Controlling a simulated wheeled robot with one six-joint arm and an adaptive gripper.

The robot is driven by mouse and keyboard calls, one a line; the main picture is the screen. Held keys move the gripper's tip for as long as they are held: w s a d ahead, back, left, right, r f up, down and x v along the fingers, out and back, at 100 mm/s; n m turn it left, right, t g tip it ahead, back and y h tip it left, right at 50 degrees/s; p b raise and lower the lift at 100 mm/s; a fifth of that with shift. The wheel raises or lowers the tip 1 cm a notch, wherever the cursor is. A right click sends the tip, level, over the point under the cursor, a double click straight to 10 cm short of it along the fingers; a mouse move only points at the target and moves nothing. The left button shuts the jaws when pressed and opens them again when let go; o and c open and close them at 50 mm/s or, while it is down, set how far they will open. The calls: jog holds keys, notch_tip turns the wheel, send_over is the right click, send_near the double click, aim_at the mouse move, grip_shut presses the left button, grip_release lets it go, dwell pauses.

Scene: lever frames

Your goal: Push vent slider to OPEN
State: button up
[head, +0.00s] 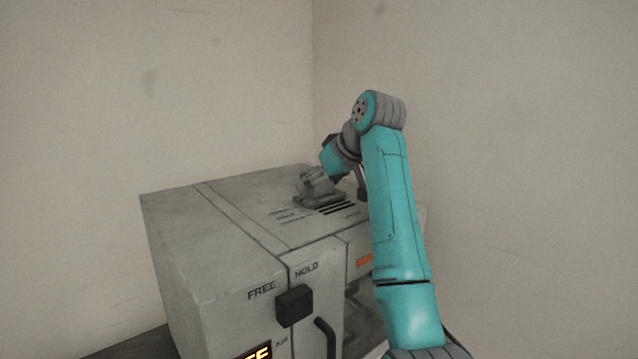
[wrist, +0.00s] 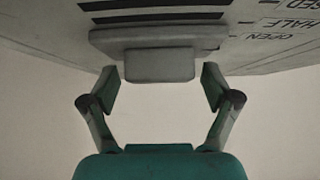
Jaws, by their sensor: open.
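The vent slider is a grey plate (wrist: 105,40) with a raised block-shaped knob (wrist: 160,65), in the middle of the wrist view. It also shows on top of the grey machine in the head view (head: 322,200). In the wrist view the plate is about level with the OPEN mark (wrist: 262,37), and dark vent slots (wrist: 150,17) show uncovered beyond it. My gripper (wrist: 159,87) is open and empty, with one finger on each side of the knob's near end and gaps between. In the head view my gripper (head: 314,182) is at the slider; contact cannot be told there.
The grey machine (head: 215,230) stands near a room corner. Its front has a black knob (head: 294,305) under FREE and HOLD labels, a dark handle (head: 326,338) and a lit display (head: 255,355). The machine's top left is clear.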

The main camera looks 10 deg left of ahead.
jog(key=v, duration=1.1)
jog(key=shift+d+r, duration=0.25)
jog(key=shift+r, duration=0.05)
jog(key=shift+s+d, duration=0.1)
jog(key=shift+s, duration=0.1)
